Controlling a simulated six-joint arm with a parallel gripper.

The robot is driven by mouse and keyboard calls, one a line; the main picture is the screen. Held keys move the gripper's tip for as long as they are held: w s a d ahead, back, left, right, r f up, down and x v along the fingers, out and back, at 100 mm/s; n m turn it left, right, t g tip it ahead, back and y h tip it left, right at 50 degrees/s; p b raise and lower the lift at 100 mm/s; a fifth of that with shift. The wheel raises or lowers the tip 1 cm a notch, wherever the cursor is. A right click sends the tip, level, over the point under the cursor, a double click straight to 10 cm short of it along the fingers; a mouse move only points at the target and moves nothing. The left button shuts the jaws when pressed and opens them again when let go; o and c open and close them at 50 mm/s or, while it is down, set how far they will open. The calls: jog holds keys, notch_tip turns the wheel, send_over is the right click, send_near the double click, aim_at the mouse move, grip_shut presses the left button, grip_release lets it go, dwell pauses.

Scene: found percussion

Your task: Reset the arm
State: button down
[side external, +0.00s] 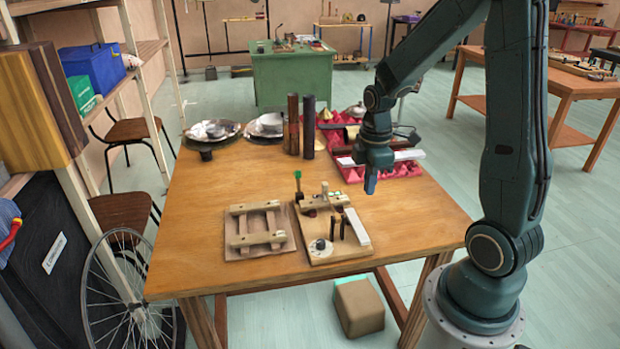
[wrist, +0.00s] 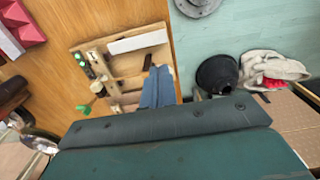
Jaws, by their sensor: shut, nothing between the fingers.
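My gripper (side external: 371,186) hangs fingers down above the right half of the wooden table (side external: 200,240) in the side view. It is shut and empty. It is apart from the things on the table, behind and right of a wooden board (side external: 325,255) that carries small fittings and a pale bar (side external: 356,226). In the wrist view my shut fingers (wrist: 157,88) show over the area by that board (wrist: 128,66), with the pale bar (wrist: 138,43) near them. How high the fingers are above the table is hard to tell.
A second board with a wooden frame (side external: 259,230) lies left. Red foam (side external: 400,169) with a white bar lies behind my gripper. Two dark upright tubes (side external: 308,126) and metal dishes (side external: 265,126) stand at the back. The table's front left is clear.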

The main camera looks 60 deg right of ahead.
jog(key=shift+r, duration=0.1)
jog(key=s+a+r+m+t, duration=0.2)
jog(key=s+a+r+m, duration=0.2)
jog(key=a+r, duration=0.3)
jog(key=s+a+r+m+t, duration=0.3)
jog(key=s+a+r+m, duration=0.2)
jog(key=a+r, duration=0.3)
jog(key=shift+s+r+t, duration=0.3)
jog(key=shift+s+r, duration=0.1)
jog(key=shift+r, duration=0.35)
dwell(1.1)
